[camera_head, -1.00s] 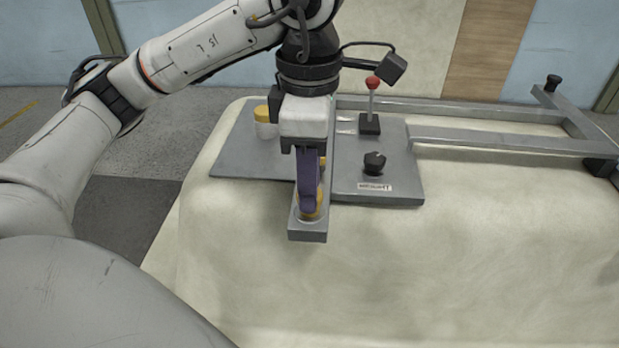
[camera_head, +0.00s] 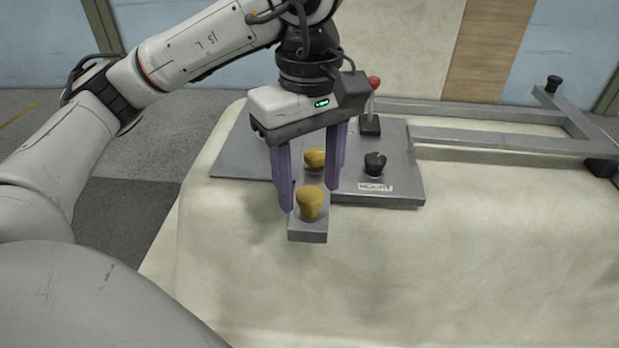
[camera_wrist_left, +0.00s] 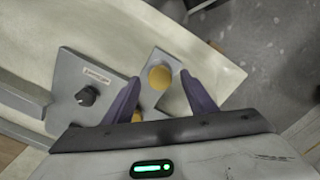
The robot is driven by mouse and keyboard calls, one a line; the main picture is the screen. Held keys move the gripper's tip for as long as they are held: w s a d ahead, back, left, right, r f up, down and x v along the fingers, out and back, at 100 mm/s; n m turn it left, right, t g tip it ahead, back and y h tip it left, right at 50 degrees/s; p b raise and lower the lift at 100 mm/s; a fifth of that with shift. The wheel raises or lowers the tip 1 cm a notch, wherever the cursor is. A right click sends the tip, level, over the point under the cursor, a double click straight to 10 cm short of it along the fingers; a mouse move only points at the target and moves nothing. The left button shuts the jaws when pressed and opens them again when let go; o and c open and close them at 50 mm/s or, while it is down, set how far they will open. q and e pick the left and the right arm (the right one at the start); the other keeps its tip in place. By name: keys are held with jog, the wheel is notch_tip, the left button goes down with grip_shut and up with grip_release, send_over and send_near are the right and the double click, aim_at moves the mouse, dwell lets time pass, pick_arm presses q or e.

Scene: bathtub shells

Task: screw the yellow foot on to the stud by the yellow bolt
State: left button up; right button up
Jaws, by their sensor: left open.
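The yellow foot (camera_head: 310,203), a rounded knob, sits on the front end of a grey bar (camera_head: 308,233) that juts from the plate. Whether it is seated on a stud is hidden beneath it. A second yellow piece, apparently the yellow bolt (camera_head: 315,158), is just behind on the plate. My left gripper (camera_head: 311,193) is open, pointing down, with a purple finger on either side of the foot and visible gaps. The left wrist view shows the foot (camera_wrist_left: 159,77) between the fingers and the other yellow piece (camera_wrist_left: 137,115) partly hidden by the gripper body. My right gripper is out of view.
The grey plate (camera_head: 405,185) carries a black knob (camera_head: 375,163) and a red-tipped lever (camera_head: 374,83), close to the right of my gripper. A grey metal frame (camera_head: 480,138) extends right. The cream surface in front is clear.

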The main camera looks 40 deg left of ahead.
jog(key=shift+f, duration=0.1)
pick_arm(q)
notch_tip(320, 180, up, 10)
jog(key=p, duration=0.4)
jog(key=shift+r, duration=0.2)
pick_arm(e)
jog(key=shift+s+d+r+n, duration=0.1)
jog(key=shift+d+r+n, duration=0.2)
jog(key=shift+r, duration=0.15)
pick_arm(q)
jog(key=shift+s+f, duration=0.1)
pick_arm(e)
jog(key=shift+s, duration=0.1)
